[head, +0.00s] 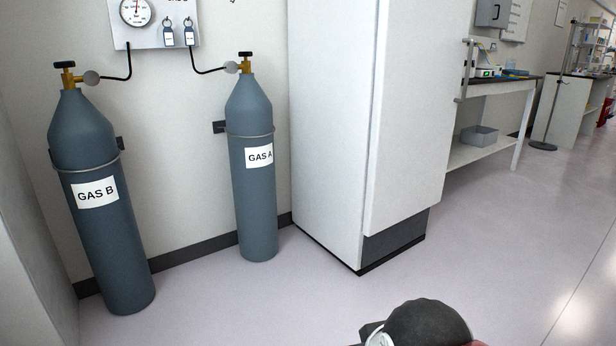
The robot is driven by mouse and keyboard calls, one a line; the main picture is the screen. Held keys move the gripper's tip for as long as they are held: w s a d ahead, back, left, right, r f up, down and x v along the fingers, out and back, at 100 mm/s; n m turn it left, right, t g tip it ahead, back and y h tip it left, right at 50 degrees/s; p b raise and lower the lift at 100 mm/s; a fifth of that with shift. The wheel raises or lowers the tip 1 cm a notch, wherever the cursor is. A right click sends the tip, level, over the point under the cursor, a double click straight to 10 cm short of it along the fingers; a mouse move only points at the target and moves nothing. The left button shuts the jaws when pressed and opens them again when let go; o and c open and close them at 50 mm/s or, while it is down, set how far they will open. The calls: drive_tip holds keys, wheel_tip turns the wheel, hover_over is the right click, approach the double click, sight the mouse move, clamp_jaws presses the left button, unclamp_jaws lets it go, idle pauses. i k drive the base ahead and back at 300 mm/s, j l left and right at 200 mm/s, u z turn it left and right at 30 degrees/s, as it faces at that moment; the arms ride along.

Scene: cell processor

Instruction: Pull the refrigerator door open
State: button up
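The tall white refrigerator (335,120) stands in the middle of the head view, with its top cut off by the picture edge. Its white door (415,120) faces to the right and looks shut against the body. A vertical bar handle (464,70) stands out from the door's far right edge. My gripper is not in view. A dark rounded part, which seems to be of my own arm, shows at the bottom edge, on the near side of the refrigerator and apart from it.
Gas cylinders marked GAS B (97,215) and GAS A (252,185) stand left of the refrigerator by the wall. A bench (500,85) with a grey bin (480,136) on its lower shelf stands beyond the door. The floor (490,240) before the door is clear.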

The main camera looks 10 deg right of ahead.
sight(421, 45)
drive_tip(key=i+l+z, duration=0.2)
drive_tip(key=i+z, duration=0.55)
drive_tip(key=i, duration=0.25)
drive_tip(key=i+j+z, duration=0.1)
drive_tip(key=i+z, duration=0.3)
drive_tip(key=i, duration=0.1)
